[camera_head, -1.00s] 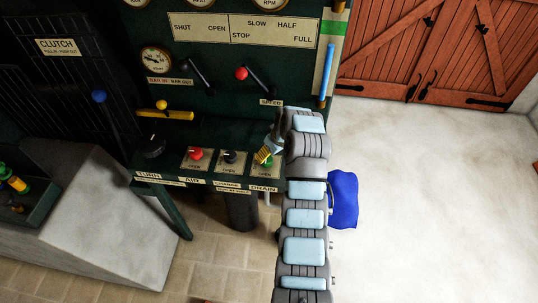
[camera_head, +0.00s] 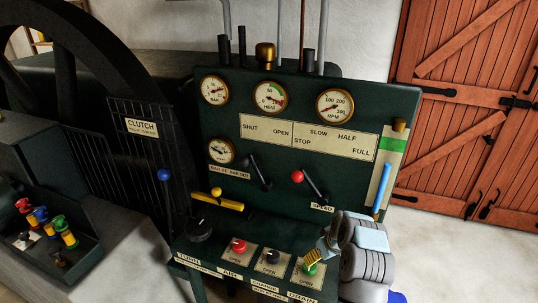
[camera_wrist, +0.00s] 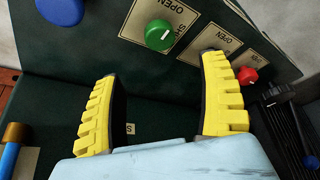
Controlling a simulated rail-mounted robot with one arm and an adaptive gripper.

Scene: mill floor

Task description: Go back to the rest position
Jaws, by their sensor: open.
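My gripper (camera_head: 313,257) is at the right end of the control shelf, over the green DRAIN knob (camera_head: 309,268). In the wrist view my gripper (camera_wrist: 160,68) shows two yellow ridged fingers spread wide, with nothing between them. The green knob (camera_wrist: 158,35) sits on its plate beyond the fingertips, apart from them. The red knob (camera_wrist: 246,75) shows past the right finger. In the head view my arm reaches in from the lower right.
The panel carries a black lever (camera_head: 260,172), a red-knobbed SPEED lever (camera_head: 310,187) and gauges (camera_head: 270,97). A blue-topped CLUTCH lever (camera_head: 165,176) and a yellow-handled lever (camera_head: 222,201) stand left. Coloured spools (camera_head: 64,231) sit in a tray.

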